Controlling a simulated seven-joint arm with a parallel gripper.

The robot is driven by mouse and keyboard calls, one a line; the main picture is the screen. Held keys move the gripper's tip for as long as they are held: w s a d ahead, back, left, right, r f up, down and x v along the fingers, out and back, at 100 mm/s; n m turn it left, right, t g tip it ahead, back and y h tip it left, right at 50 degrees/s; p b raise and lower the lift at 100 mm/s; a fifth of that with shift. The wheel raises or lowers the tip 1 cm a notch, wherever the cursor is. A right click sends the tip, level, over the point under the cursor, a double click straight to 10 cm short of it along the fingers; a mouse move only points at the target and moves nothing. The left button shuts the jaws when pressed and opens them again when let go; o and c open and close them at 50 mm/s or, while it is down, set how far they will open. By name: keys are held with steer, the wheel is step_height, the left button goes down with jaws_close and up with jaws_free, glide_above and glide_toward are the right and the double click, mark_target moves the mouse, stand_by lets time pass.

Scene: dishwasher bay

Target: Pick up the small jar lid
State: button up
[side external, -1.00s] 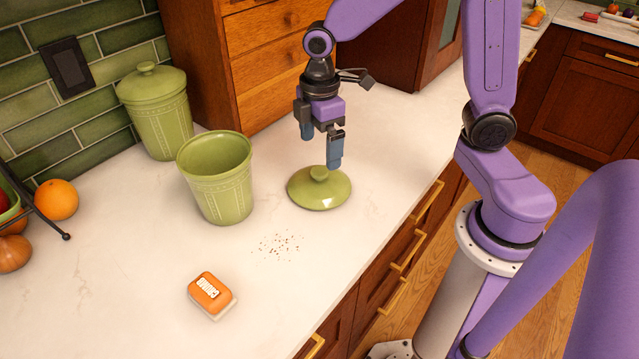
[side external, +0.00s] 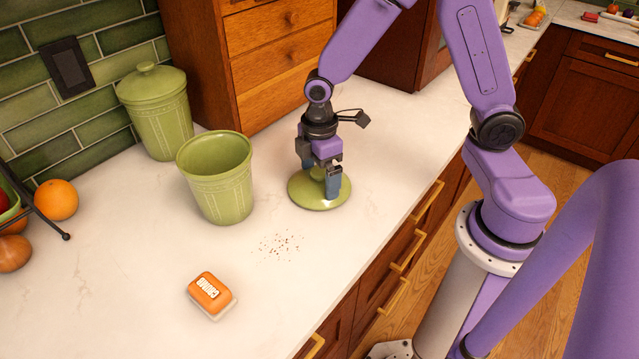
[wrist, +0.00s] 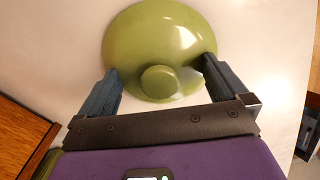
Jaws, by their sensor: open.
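The green jar lid (side external: 305,197) lies flat on the white counter, knob up, to the right of the open jar. My gripper (side external: 322,188) is down over the lid, with its fingers on either side of the knob. In the wrist view the lid (wrist: 150,30) fills the upper middle, and its round knob (wrist: 160,83) sits between the two fingertips of my gripper (wrist: 163,72). The fingers are wide apart, with gaps to the knob on both sides. Whether the fingertips touch the lid's top I cannot tell.
The open green jar (side external: 222,190) stands left of the lid. A lidded green jar (side external: 158,115) is at the wall. An orange-and-white sponge-like block (side external: 210,295) and crumbs (side external: 279,245) lie in front. A wooden drawer cabinet (side external: 275,65) stands behind. The counter right of the lid is clear.

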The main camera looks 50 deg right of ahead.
steer(key=c, duration=1)
